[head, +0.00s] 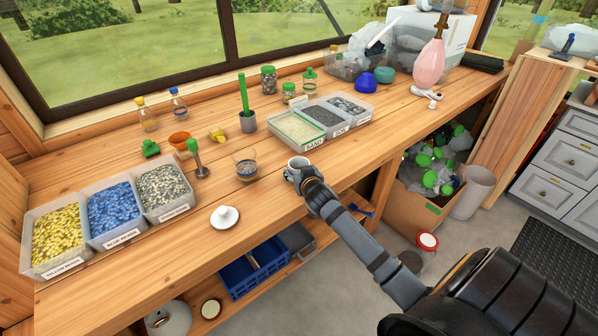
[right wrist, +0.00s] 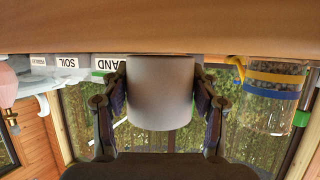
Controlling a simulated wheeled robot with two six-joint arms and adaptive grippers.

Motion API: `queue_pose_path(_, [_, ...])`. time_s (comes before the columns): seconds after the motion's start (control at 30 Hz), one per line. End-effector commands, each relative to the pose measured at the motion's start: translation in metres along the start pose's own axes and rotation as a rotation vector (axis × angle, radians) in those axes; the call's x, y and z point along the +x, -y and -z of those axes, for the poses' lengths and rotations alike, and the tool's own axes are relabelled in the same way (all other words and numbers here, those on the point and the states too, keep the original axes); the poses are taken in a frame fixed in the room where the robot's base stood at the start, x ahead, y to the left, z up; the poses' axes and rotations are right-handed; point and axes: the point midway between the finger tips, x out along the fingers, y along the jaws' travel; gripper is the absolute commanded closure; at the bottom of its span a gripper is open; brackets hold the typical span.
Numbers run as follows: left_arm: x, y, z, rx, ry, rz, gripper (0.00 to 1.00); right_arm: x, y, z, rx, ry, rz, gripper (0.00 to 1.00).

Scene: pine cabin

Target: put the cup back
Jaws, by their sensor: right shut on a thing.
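A pale grey cup (head: 297,163) is near the front edge of the wooden bench, in front of the sand tray. My right gripper (head: 304,177) is shut on it. In the right wrist view, which is upside down, the cup (right wrist: 160,92) sits between the two fingers (right wrist: 160,105). Its base is close to the bench top; I cannot tell whether it touches. A white round piece with a knob (head: 225,217) lies on the bench to the left. My left gripper is out of view.
A banded glass (head: 246,168) stands just left of the cup; it also shows in the right wrist view (right wrist: 272,95). Trays of sand, soil and pebbles (head: 312,143) lie behind. The bench front is mostly clear.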

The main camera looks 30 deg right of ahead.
Motion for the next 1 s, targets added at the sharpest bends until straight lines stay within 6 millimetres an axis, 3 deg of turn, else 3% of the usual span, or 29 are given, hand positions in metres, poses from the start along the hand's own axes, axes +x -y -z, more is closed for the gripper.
queue_pose_path(0.17, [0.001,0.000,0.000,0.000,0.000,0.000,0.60,0.001,0.000,-0.002,0.000,0.000,0.000,0.74])
queue_pose_path(0.2, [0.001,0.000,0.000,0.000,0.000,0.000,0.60,0.001,0.000,-0.003,0.000,0.000,0.000,0.38])
queue_pose_path(0.37, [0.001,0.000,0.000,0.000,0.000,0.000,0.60,0.001,0.000,-0.003,0.000,0.000,0.000,0.17])
queue_pose_path(0.77, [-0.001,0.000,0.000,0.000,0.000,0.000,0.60,-0.004,0.000,0.001,-0.002,0.001,0.000,0.17])
queue_pose_path(1.0, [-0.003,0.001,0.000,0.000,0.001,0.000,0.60,-0.058,0.000,0.000,-0.006,0.001,0.002,0.17])
